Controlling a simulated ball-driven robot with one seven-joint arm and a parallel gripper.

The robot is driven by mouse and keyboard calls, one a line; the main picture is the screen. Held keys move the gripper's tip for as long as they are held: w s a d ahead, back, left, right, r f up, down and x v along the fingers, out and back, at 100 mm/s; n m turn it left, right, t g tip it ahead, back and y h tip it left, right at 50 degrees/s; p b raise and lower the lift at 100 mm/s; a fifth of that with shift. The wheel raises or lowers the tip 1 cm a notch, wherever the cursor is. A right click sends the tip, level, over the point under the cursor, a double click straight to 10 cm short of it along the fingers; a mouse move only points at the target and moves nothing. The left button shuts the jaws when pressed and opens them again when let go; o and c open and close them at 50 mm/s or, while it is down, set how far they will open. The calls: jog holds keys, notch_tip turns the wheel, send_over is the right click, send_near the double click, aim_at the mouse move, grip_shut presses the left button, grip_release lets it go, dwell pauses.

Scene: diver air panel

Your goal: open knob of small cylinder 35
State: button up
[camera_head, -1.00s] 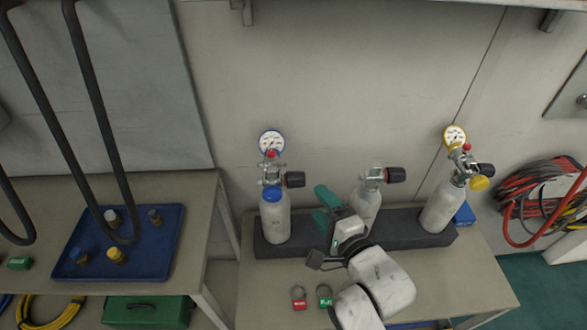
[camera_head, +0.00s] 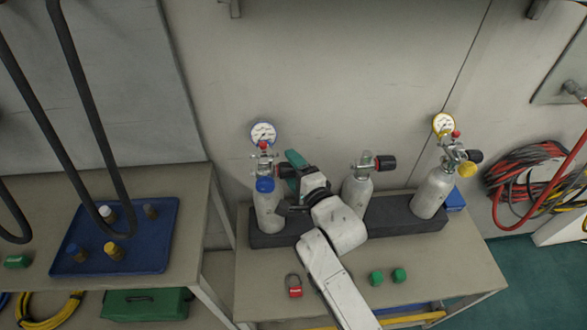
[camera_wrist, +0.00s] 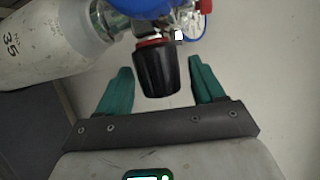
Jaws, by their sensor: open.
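Small cylinder 35 (camera_head: 267,214) is the left white cylinder, upright in the dark rack, with a blue cap and a blue-rimmed gauge on its valve. Its printed number shows at the upper left of the wrist view (camera_wrist: 48,45). Its black knob (camera_wrist: 157,70) with a red ring sits between the two teal fingers of my gripper (camera_wrist: 160,88), with gaps on both sides. In the head view my gripper (camera_head: 291,170) is at the right side of the valve and largely hides the knob. The fingers are open.
A middle cylinder (camera_head: 357,194) and a right cylinder (camera_head: 432,193) stand in the same dark rack (camera_head: 390,220). A red padlock (camera_head: 294,285) and green items (camera_head: 376,278) lie on the table's front. A blue tray (camera_head: 160,250) is on the left table.

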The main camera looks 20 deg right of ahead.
jog(key=c, duration=1)
jog(key=shift+f+b, duration=0.3)
jog(key=shift+b, duration=0.8)
